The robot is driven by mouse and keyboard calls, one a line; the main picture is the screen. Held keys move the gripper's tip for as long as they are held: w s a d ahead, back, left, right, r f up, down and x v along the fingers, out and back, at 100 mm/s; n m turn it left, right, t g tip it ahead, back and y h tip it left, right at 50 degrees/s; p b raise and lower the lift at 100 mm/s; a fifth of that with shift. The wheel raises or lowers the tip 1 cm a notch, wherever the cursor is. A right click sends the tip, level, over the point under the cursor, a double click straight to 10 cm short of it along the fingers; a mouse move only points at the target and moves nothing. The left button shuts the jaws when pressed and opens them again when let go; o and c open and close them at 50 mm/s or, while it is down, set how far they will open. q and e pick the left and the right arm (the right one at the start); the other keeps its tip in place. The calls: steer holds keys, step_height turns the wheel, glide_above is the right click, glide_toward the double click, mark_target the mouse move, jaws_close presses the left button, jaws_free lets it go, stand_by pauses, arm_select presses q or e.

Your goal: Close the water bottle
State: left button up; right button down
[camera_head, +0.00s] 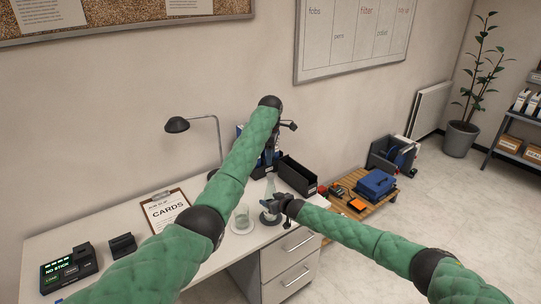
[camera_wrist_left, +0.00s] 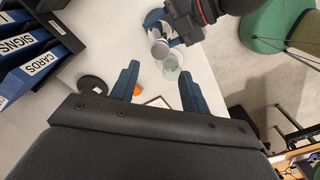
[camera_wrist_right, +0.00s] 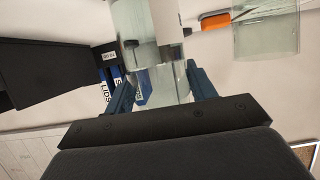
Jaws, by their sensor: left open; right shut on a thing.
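A clear water bottle (camera_head: 270,187) stands upright at the front right of the white desk. My right gripper (camera_head: 277,203) is shut around it, and the bottle (camera_wrist_right: 155,50) fills the space between the fingers in the right wrist view. In the left wrist view the bottle (camera_wrist_left: 160,47) shows from above.
A clear glass (camera_head: 242,219) stands left of the bottle. A clipboard (camera_head: 165,210), a lamp (camera_head: 178,125) and a black bin (camera_head: 296,177) are on the desk. Blue labelled binders (camera_wrist_left: 35,50) stand close to my left gripper.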

mark_target(271, 174)
stand_by(0.4)
arm_select(q)
steer(key=shift+f, duration=4)
